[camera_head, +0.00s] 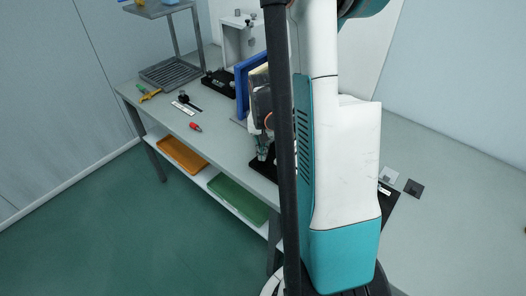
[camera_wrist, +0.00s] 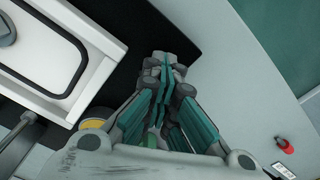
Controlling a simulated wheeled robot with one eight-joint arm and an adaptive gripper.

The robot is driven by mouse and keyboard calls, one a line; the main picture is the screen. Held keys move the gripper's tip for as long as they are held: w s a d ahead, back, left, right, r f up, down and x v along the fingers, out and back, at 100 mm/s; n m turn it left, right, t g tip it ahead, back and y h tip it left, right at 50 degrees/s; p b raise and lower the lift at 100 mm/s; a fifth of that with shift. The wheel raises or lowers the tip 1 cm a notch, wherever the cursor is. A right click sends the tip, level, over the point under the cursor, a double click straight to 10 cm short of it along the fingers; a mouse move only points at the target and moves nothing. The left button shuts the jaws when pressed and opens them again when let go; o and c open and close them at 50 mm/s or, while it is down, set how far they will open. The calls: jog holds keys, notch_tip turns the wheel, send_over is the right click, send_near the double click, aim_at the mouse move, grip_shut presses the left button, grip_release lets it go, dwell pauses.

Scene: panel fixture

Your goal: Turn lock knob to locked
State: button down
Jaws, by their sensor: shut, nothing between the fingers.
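My gripper (camera_head: 264,152) is low over the bench, beside a black base plate (camera_head: 262,168), partly hidden by my arm in the head view. In the wrist view my gripper (camera_wrist: 165,62) has its fingers together with nothing between them. Its tips are over or near the edge of the black plate (camera_wrist: 190,22); contact cannot be told. A white framed box (camera_wrist: 52,50) fills the upper left of the wrist view, with a dark grey rounded part (camera_wrist: 6,30) at the picture edge. I cannot tell whether that part is the lock knob. No lock marking is legible.
The grey bench (camera_head: 165,120) carries a blue frame (camera_head: 242,92), a black labelled fixture (camera_head: 217,82), a red item (camera_head: 195,127) and small tools. A white cabinet (camera_head: 238,45) stands behind. Orange (camera_head: 182,155) and green (camera_head: 238,198) trays lie on the lower shelf.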

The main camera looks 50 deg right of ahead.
jog(key=m, duration=0.5)
jog(key=shift+m, duration=0.4)
dwell(0.3)
